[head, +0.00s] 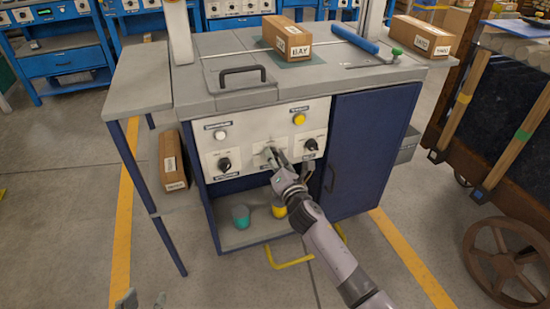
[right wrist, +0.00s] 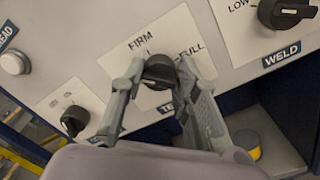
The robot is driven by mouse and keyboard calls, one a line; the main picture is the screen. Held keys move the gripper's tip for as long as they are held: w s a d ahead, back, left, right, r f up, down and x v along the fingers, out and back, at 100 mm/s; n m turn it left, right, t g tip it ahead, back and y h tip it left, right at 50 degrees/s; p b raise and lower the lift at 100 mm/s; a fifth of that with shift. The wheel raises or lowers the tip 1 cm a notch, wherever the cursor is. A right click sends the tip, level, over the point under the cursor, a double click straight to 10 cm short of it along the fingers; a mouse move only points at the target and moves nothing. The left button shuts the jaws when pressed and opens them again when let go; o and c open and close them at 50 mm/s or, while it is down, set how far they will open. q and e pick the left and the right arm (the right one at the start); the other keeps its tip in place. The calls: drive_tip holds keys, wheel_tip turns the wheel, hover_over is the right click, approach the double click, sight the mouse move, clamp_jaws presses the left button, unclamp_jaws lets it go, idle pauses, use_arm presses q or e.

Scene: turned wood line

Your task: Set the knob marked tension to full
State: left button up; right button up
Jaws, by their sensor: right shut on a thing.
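The tension knob (right wrist: 160,72) is black and sits on a white plate in the right wrist view. The plate reads FIRM above the knob and FULL to its right; its blue label below is mostly hidden, with only the first letters showing. My right gripper (right wrist: 157,88) has a finger on each side of this knob and is shut on it. I cannot tell which mark the knob points to. In the head view my right gripper (head: 271,157) covers the middle knob of the panel. My left gripper (head: 143,300) shows only fingertips, apart and empty, at the bottom edge.
The weld knob (right wrist: 287,13) is to the right, another black knob (right wrist: 75,121) to the left. A white button (head: 220,135) and a yellow button (head: 299,119) sit above. Teal (head: 240,217) and yellow (head: 279,209) pots stand on the shelf below. The blue door (head: 360,150) is shut.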

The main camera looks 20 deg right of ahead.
drive_tip(key=m, duration=0.2)
drive_tip(key=shift+m, duration=0.4)
drive_tip(key=m+p, duration=0.1)
drive_tip(key=m, duration=0.2)
drive_tip(key=shift+m, duration=0.3)
drive_tip(key=m+p, duration=0.1)
drive_tip(key=m, duration=0.5)
drive_tip(key=shift+f+p, duration=0.1)
drive_tip(key=shift+p, duration=0.3)
use_arm(q)
drive_tip(key=s+a+f+g+y+p, duration=0.1)
drive_tip(key=s+a+f+g, duration=0.1)
drive_tip(key=s+g, duration=0.3)
drive_tip(key=s+a+f+g+y+p, duration=0.1)
drive_tip(key=s+a+f+g, duration=0.1)
drive_tip(key=s, duration=0.5)
drive_tip(key=s+p+x, duration=0.2)
drive_tip(key=p+x, duration=0.1)
drive_tip(key=x, duration=0.8)
drive_tip(key=shift+d+f+g, duration=0.4)
drive_tip(key=shift+f, duration=0.3)
use_arm(e)
drive_tip(key=shift+a+f+m, duration=0.1)
drive_tip(key=shift+f+m, duration=0.05)
drive_tip(key=shift+m, duration=3.55)
drive_tip(key=shift+f+m, duration=0.1)
drive_tip(key=shift+m, duration=3.6)
use_arm(q)
drive_tip(key=shift+f, duration=0.1)
